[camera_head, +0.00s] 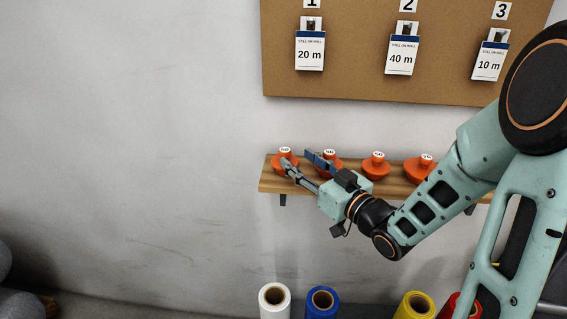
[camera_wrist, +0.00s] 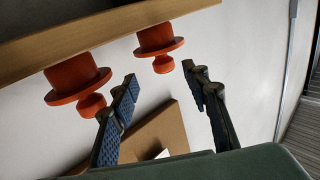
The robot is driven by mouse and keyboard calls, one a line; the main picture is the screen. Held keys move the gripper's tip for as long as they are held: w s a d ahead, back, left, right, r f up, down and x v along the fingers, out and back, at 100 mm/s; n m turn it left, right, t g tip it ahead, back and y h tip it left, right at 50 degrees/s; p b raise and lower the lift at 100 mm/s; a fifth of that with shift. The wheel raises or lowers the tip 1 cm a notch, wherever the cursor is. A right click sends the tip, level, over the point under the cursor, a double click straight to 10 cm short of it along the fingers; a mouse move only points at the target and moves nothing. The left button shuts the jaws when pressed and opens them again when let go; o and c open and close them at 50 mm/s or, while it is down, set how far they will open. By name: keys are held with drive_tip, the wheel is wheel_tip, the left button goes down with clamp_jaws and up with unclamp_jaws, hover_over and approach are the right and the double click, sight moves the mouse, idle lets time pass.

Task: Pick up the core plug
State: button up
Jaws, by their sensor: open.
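Several orange-red core plugs with round knobs and white number labels stand in a row on the wooden shelf (camera_head: 268,182). The leftmost plug (camera_head: 276,165) is partly behind one finger of my gripper (camera_head: 298,158). The second plug (camera_head: 332,168) is partly hidden by the other finger. In the wrist view, my gripper (camera_wrist: 160,75) is open and empty. That view looks inverted: one plug (camera_wrist: 158,40) shows ahead, between the finger directions, and a nearer plug (camera_wrist: 72,78) lies left of the left finger. I cannot see either finger touching a plug.
Two more plugs (camera_head: 376,166) (camera_head: 420,169) stand further right on the shelf. Above hangs a cork board (camera_head: 350,75) with numbered length cards. Below stand coloured rolls, white (camera_head: 273,302), blue (camera_head: 321,303), yellow (camera_head: 414,306) and red. The wall left of the shelf is clear.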

sight(289, 154)
drive_tip(key=shift+a+p+x, duration=0.25)
drive_tip(key=shift+p+x, duration=0.1)
drive_tip(key=shift+x, duration=2.65)
drive_tip(key=shift+s+r, duration=0.1)
drive_tip(key=shift+s, duration=0.05)
clamp_jaws()
